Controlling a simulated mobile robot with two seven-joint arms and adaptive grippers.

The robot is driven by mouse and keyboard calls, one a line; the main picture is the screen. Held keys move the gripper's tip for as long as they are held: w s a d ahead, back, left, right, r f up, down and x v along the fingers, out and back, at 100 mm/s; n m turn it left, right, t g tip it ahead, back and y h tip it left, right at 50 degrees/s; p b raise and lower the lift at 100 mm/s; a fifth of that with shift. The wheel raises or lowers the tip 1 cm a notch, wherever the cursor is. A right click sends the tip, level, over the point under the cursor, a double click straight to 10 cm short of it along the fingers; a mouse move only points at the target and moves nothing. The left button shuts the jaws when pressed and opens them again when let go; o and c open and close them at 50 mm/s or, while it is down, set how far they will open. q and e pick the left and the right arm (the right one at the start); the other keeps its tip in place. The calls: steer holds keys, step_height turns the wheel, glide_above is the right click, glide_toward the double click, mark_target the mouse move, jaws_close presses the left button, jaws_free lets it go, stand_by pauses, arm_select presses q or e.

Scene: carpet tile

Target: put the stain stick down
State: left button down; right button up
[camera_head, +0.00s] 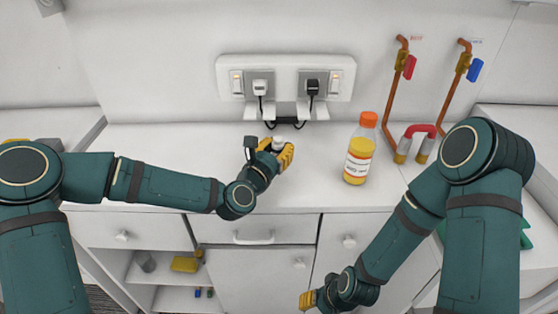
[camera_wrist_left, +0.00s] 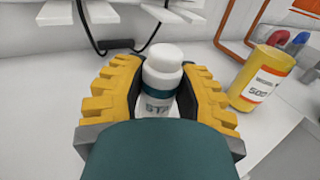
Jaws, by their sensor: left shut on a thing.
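The stain stick (camera_wrist_left: 162,78) is a small white container with a rounded white cap and a teal label, partly readable as "STA". It stands between the yellow fingers of my left gripper (camera_wrist_left: 160,100), which is shut on it. In the head view the left gripper (camera_head: 280,155) is over the white counter, and only the pale top of the stain stick (camera_head: 279,140) shows. The base is hidden, so I cannot tell whether it touches the counter. My right gripper (camera_head: 308,300) hangs low in front of the drawers; its fingers are too small to read.
A yellow bottle with an orange cap (camera_head: 360,148) stands right of the left gripper. Sockets with plugs (camera_head: 286,82) and dangling cords are behind it. The counter (camera_head: 170,140) is clear at left.

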arm_select(q)
steer(key=shift+f+b, duration=0.35)
steer(key=shift+f, duration=1.3)
steer(key=shift+f, duration=0.15)
steer(key=c, duration=0.7)
jaws_free()
steer(key=shift+r, duration=0.2)
steer(key=p+v, duration=0.1)
steer(key=v, duration=1.1)
